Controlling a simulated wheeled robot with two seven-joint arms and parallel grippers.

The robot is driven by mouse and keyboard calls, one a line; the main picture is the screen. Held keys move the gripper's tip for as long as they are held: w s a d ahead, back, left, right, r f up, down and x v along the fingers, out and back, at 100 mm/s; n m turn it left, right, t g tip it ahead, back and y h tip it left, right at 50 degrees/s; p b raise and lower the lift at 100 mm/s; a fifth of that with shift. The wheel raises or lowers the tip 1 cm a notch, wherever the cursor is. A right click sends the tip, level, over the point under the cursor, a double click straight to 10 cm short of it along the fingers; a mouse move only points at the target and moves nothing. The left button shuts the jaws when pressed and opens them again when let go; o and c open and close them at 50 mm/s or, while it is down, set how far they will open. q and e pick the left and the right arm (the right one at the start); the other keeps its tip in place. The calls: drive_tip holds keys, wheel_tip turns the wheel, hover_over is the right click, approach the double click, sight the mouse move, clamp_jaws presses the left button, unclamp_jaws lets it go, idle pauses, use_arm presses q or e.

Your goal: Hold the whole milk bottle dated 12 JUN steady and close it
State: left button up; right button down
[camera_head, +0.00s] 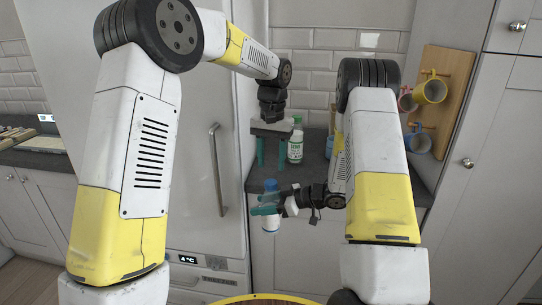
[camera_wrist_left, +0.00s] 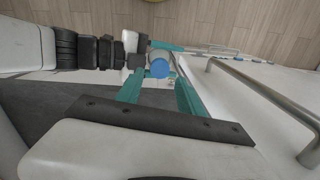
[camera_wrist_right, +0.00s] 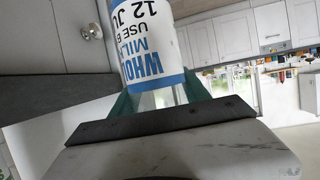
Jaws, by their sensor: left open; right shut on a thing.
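The milk bottle (camera_head: 271,222) has a blue cap (camera_head: 270,185) at its top and stands roughly upright in the air before the worktop. Its label, upside down in the right wrist view (camera_wrist_right: 150,45), reads whole milk, use by "12 JU", the rest cut off. My right gripper (camera_head: 262,204) is shut around the bottle's body from the side. My left gripper (camera_head: 271,166) points down, open and empty, above the cap. In the left wrist view the cap (camera_wrist_left: 160,68) appears between its fingers, apparently beyond the tips. I cannot tell how tightly the cap sits.
A green-capped bottle (camera_head: 296,145) stands on the dark worktop (camera_head: 312,172) behind my grippers. The fridge handle (camera_head: 217,170) juts out at the left. Coloured mugs (camera_head: 433,91) hang on a wooden board (camera_head: 447,75) at the right.

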sight(271, 181)
use_arm(q)
drive_tip(key=shift+w+r+n, duration=0.15)
drive_tip(key=shift+r+n, duration=0.55)
drive_tip(key=shift+n, duration=0.2)
drive_tip(key=shift+f, duration=4.05)
clamp_jaws()
drive_tip(key=shift+a, duration=0.1)
drive_tip(key=shift+o, duration=1.5)
unclamp_jaws()
drive_tip(key=shift+r, duration=0.1)
